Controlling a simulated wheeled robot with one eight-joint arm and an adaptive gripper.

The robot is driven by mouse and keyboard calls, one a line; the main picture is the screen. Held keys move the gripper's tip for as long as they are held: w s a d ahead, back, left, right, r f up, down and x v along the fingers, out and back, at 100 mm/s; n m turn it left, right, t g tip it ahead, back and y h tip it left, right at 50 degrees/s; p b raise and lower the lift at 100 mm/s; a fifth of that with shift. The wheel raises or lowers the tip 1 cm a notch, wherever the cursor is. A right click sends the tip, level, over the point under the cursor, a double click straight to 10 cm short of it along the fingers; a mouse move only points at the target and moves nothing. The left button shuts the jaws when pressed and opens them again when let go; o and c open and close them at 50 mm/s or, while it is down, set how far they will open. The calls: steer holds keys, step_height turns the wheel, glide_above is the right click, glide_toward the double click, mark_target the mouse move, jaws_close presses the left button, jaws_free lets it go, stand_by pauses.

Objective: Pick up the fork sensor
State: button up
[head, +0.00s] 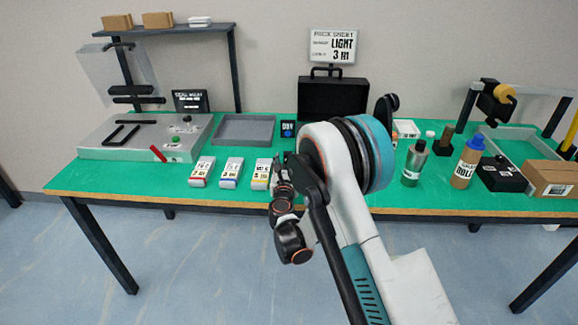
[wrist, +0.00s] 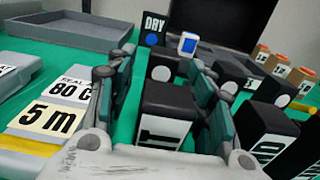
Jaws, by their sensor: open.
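My gripper (wrist: 162,70) is open in the wrist view, its two fingers standing on either side of a black block (wrist: 165,100) with a white label marked "1" on its near face. The block is between the fingers and they do not appear closed on it. I cannot tell for sure which block is the fork sensor. In the head view my arm hides this area.
Labelled boxes (head: 231,172) line the table's front edge; tags reading "80 C" (wrist: 72,88) and "5 m" (wrist: 48,118) show left of my gripper. A grey tray (head: 245,128), a black open case (head: 333,98) and a pick sheet sign (head: 334,46) stand behind. Bottles (head: 416,160) stand right.

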steer(key=shift+w, duration=0.25)
steer(key=shift+r, duration=0.1)
jaws_close()
